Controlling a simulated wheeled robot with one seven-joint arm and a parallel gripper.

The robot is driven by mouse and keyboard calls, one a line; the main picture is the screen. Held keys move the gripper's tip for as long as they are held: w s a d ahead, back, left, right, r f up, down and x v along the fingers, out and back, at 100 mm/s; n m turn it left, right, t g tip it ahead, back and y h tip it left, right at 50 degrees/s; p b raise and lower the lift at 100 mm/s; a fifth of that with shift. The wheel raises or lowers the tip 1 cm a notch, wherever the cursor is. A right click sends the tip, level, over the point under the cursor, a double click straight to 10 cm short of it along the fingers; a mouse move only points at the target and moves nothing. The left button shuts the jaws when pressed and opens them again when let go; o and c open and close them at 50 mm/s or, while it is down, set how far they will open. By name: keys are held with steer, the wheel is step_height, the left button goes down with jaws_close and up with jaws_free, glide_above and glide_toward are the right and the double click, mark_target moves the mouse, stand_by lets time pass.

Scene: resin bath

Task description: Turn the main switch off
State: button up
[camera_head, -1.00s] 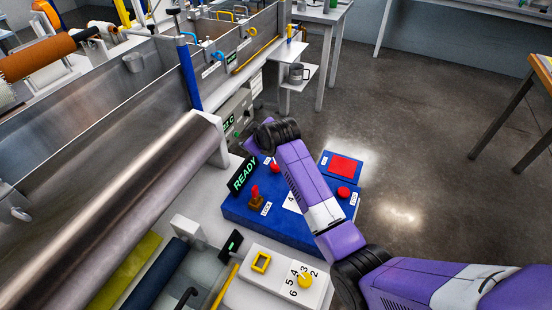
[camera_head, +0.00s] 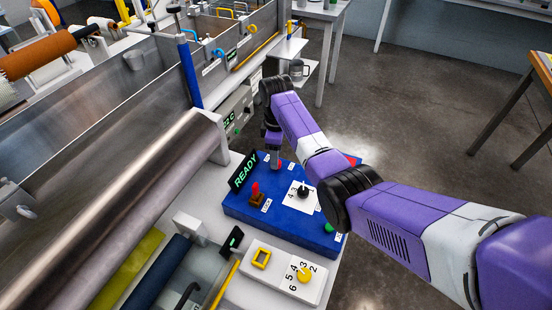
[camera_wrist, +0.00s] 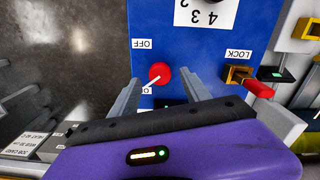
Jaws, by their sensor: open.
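The main switch is a round red knob (camera_wrist: 160,75) with a white line, on a blue panel (camera_wrist: 200,50). In the wrist view its line points to the lower left, towards a partly hidden label; an OFF label (camera_wrist: 143,43) sits above left. My gripper (camera_wrist: 168,84) is open, with one finger on each side of the knob; contact cannot be told. In the head view my gripper (camera_head: 275,157) points down at the far left part of the panel (camera_head: 240,207) and largely hides the knob.
A red lock lever (camera_head: 255,188) on a brass base stands near the gripper, beside a black dial (camera_head: 303,189). A READY display (camera_head: 243,173) stands at the panel's left edge. A green button (camera_head: 329,227) and a numbered yellow dial (camera_head: 304,275) are nearer.

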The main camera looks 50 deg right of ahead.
steer(key=shift+f, duration=1.3)
jaws_close()
